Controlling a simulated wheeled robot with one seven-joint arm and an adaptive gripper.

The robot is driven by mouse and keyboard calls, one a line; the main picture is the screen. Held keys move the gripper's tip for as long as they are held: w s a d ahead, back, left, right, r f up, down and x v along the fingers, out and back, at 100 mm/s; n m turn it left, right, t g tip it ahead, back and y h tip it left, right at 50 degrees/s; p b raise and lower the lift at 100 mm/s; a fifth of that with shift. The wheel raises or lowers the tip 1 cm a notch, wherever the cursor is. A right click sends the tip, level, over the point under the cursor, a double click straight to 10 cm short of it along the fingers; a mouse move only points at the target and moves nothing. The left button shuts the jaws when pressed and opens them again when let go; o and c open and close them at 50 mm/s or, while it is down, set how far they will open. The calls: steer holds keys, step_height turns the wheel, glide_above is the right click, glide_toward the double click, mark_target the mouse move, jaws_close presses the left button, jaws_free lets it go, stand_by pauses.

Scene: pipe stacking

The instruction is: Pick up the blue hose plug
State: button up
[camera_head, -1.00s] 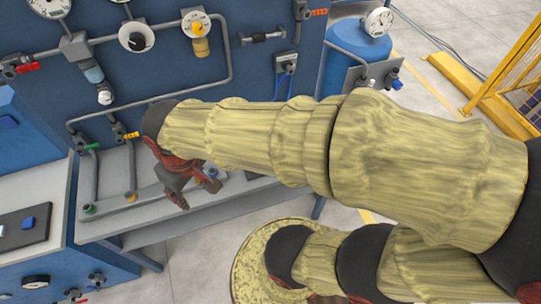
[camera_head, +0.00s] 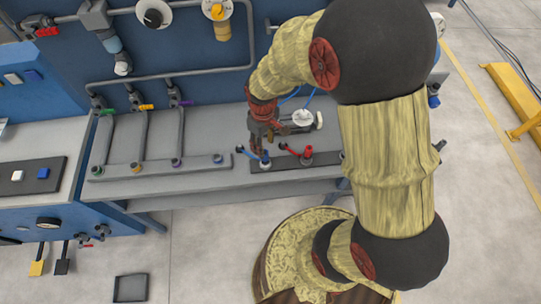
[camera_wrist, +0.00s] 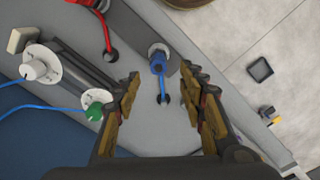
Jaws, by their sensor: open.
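The blue hose plug (camera_wrist: 157,64) sits upright in a grey round fitting on the dark strip, and in the wrist view it lies between my open fingers. It also shows in the head view (camera_head: 265,158), just below my gripper. My gripper (camera_wrist: 160,76) is open and empty, with a finger on either side of the plug in the picture. In the head view my gripper (camera_head: 261,143) points down over the bench, and its fingers partly hide the plug's surroundings. I cannot tell whether a finger touches the plug.
A red plug (camera_head: 307,155) stands close to the right of the blue one on the same dark strip (camera_head: 333,164). A white dial (camera_head: 304,118) with blue cables is behind. Grey pipes (camera_head: 143,140) stand to the left. A dark tray (camera_head: 131,288) lies on the floor.

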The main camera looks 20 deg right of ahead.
mark_target(265, 153)
steer(key=shift+d+f, duration=0.15)
steer(key=shift+f, duration=0.45)
step_height(265, 153, down, 6)
steer(key=shift+w+r+b, duration=0.1)
steer(key=shift+b, duration=0.6)
steer(key=shift+c, duration=0.5)
jaws_close()
